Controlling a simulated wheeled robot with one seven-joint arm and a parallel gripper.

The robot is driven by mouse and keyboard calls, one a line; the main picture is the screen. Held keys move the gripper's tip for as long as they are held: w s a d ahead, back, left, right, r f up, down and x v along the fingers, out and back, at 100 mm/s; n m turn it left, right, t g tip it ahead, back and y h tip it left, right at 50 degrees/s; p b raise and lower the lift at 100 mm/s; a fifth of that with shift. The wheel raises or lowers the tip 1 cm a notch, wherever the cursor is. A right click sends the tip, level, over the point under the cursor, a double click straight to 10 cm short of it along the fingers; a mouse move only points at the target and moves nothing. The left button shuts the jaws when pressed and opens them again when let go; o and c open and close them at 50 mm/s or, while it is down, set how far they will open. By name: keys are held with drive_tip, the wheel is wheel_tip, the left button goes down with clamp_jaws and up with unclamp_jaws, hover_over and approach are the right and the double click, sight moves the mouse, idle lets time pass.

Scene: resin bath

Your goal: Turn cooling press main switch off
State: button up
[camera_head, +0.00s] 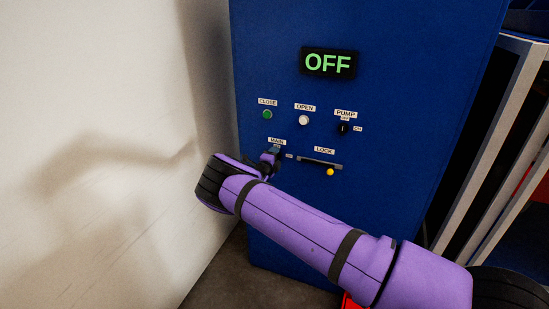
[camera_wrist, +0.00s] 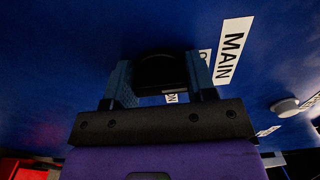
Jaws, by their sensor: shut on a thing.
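The cooling press panel (camera_head: 400,60) is a blue upright face. Its display (camera_head: 328,63) reads OFF in green letters. The MAIN label (camera_head: 277,142) sits just above my gripper (camera_head: 271,157), which covers the switch in the head view. In the wrist view, the black main switch knob (camera_wrist: 160,66) lies between the two fingers of my gripper (camera_wrist: 160,84), and they are shut on it. The MAIN label (camera_wrist: 232,50) is right of the fingers there. The small position labels near the knob are mostly hidden, so its setting cannot be read.
Above are a green CLOSE button (camera_head: 267,114), a white OPEN button (camera_head: 303,120) and a black PUMP switch (camera_head: 343,128). A LOCK lever with a yellow knob (camera_head: 329,172) is close on the right. A pale wall (camera_head: 110,100) stands left; a metal frame (camera_head: 490,130) is right.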

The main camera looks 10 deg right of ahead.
drive_tip(key=shift+a, duration=0.1)
idle(0.3)
drive_tip(key=o, duration=0.9)
drive_tip(key=shift+o, duration=0.2)
drive_tip(key=v, duration=1)
drive_tip(key=shift+s+a, duration=0.15)
drive_tip(key=shift+s, duration=0.2)
